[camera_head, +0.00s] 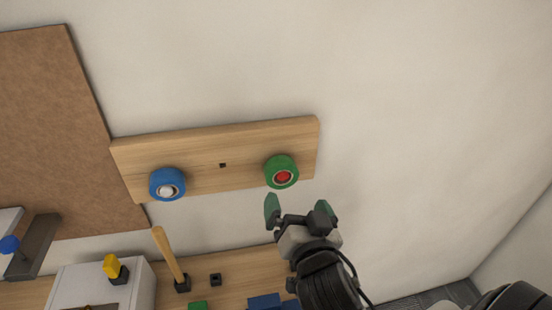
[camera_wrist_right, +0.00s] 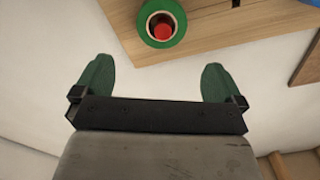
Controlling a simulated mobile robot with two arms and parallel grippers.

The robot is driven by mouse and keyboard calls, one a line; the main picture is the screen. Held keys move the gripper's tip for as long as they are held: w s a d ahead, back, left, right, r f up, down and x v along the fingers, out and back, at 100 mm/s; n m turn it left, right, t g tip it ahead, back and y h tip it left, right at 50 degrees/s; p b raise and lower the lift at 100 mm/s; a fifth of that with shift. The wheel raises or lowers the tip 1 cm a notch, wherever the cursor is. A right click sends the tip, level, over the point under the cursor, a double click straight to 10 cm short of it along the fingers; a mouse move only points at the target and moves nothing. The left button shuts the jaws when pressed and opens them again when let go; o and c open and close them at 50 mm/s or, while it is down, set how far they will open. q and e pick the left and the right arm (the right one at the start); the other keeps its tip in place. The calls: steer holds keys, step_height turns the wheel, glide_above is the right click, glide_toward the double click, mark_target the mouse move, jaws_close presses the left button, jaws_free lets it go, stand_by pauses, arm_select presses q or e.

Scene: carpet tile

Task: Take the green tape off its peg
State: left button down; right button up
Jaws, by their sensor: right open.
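The green tape (camera_head: 281,171) hangs on a red-tipped peg at the right end of a wooden wall board (camera_head: 228,146). In the right wrist view the green tape (camera_wrist_right: 161,22) shows with the red peg (camera_wrist_right: 162,30) through its hole. My right gripper (camera_head: 299,210) is open and empty, just below the tape and apart from it. Its green fingertips (camera_wrist_right: 154,82) point towards the tape, which lies roughly midway between them, further ahead. My left gripper is not in view.
A blue tape (camera_head: 167,184) hangs on a pale peg at the board's left, with a small dark square between the tapes. Below stand a wooden stick (camera_head: 170,258), a white box and blue blocks (camera_head: 265,302). The wall right of the board is bare.

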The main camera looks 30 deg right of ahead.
mark_target(285, 176)
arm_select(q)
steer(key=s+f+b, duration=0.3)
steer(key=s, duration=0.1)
arm_select(e)
steer(key=p+x, duration=0.1)
steer(key=x, duration=0.3)
steer(key=shift+w+r+p, duration=0.2)
steer(key=shift+p, duration=0.1)
steer(key=shift+w+d, duration=0.1)
steer(key=shift+w, duration=0.15)
steer(key=shift+w+d+p, duration=0.15)
steer(key=shift+w+p, duration=0.55)
steer(key=shift+p, duration=0.05)
steer(key=p+x, duration=0.1)
steer(key=x, duration=0.2)
steer(key=shift+w+f, duration=0.1)
steer(key=shift+f, duration=0.05)
steer(key=shift+w+d+f, duration=0.1)
steer(key=shift+w, duration=0.1)
steer(key=shift+s, duration=0.1)
steer(key=shift+c, duration=0.5)
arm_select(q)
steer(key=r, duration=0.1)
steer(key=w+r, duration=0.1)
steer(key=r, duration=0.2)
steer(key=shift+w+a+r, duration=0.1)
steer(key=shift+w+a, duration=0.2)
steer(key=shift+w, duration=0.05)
arm_select(e)
steer(key=c, duration=0.9)
